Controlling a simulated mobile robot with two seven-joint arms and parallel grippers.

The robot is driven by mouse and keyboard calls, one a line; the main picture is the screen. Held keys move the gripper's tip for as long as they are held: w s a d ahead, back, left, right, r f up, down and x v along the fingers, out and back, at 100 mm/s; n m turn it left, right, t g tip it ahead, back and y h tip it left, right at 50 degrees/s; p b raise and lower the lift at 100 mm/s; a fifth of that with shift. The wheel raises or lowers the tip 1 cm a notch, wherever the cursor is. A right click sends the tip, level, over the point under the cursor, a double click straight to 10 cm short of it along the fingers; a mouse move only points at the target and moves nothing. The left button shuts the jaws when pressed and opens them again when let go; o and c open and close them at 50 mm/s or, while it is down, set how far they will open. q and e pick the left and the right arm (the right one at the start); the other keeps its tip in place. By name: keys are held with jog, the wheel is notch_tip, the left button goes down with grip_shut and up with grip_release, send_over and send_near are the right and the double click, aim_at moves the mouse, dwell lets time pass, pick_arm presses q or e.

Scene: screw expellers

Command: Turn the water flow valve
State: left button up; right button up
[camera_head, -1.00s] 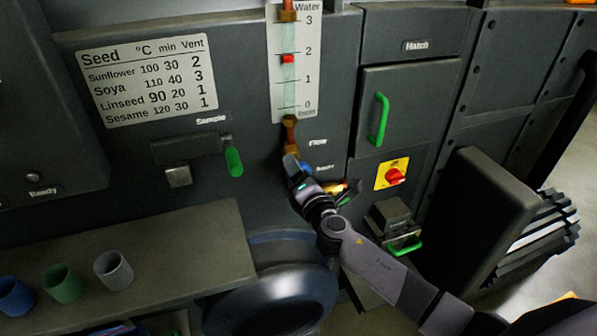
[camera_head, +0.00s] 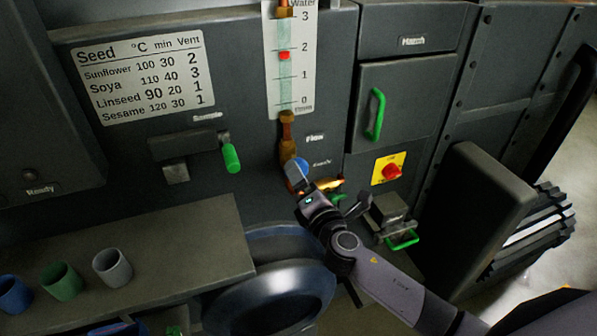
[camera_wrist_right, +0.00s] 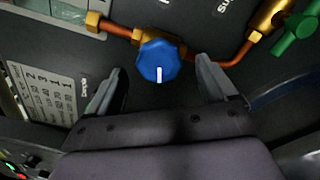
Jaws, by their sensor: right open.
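The water flow valve is a round blue knob (camera_wrist_right: 158,62) with a white mark on its lower rim, set on copper pipework. In the right wrist view it sits between and just beyond the two fingers of my right gripper (camera_wrist_right: 165,85), which is open and empty. In the head view the blue knob (camera_head: 301,166) shows small below the flow gauge, partly hidden by my right gripper (camera_head: 318,188). The water gauge (camera_head: 290,60) has a scale from 0 to 3, and its red float (camera_head: 284,55) stands a little below 2. My left gripper is out of view.
A green-handled lever (camera_head: 231,157) is to the left, and a red switch on yellow (camera_head: 391,171) to the right. A hatch with a green handle (camera_head: 376,114) is above that. A shelf (camera_head: 190,240) with several cups is at lower left.

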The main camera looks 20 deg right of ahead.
jog(key=shift+s, duration=1.1)
jog(key=s+d+f+m+g, duration=0.1)
jog(key=s+f+m+g, duration=0.2)
jog(key=s+f+m, duration=0.6)
jog(key=s+f+m+g+y, duration=0.1)
jog(key=s+f+m+g, duration=0.3)
jog(key=s+f+m, duration=0.5)
jog(key=s+m, duration=0.4)
jog(key=s, duration=0.3)
jog(key=shift+s+d+g+y, duration=0.2)
jog(key=shift+d+g+y, duration=0.1)
jog(key=shift+d, duration=0.05)
